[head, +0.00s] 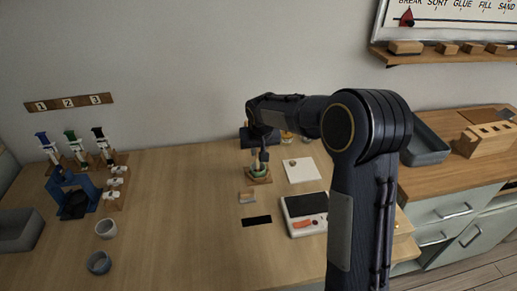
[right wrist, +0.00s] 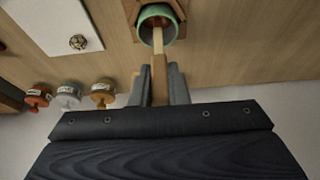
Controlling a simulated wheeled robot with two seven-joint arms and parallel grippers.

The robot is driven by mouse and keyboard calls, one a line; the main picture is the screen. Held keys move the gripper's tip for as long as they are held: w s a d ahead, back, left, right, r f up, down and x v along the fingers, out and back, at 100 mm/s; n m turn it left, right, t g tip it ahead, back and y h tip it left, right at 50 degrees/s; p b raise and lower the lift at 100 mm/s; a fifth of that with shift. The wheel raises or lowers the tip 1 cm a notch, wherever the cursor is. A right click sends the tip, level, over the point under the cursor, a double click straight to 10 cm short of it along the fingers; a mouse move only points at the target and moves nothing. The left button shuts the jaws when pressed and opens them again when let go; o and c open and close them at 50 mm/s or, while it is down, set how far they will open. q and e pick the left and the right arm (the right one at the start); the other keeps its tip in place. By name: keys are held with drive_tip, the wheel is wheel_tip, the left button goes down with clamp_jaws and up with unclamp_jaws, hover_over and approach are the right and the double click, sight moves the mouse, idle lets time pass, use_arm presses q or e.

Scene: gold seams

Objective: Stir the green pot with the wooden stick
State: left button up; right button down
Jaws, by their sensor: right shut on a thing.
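The green pot (head: 258,172) sits on a small wooden base on the table, right of the table's middle; it also shows at the top of the right wrist view (right wrist: 157,14). My right gripper (right wrist: 159,80) is shut on the wooden stick (right wrist: 158,40), just outside the pot. The stick's far end reaches into the pot's opening; whether it touches the bottom is hidden. In the head view the right gripper (head: 263,156) is small and dark above the pot. My left gripper is not in view.
A white sheet (head: 303,170) with a small round thing lies right of the pot. A scale (head: 304,212), a black strip (head: 257,221) and a small block (head: 247,197) lie nearer. The table's middle is clear.

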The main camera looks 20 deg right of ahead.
idle(0.3)
drive_tip(key=shift+r+p, duration=1.7)
drive_tip(key=shift+r, duration=0.55)
drive_tip(key=shift+r, duration=0.1)
drive_tip(key=shift+r+p, duration=1.9)
drive_tip(key=shift+r, duration=0.55)
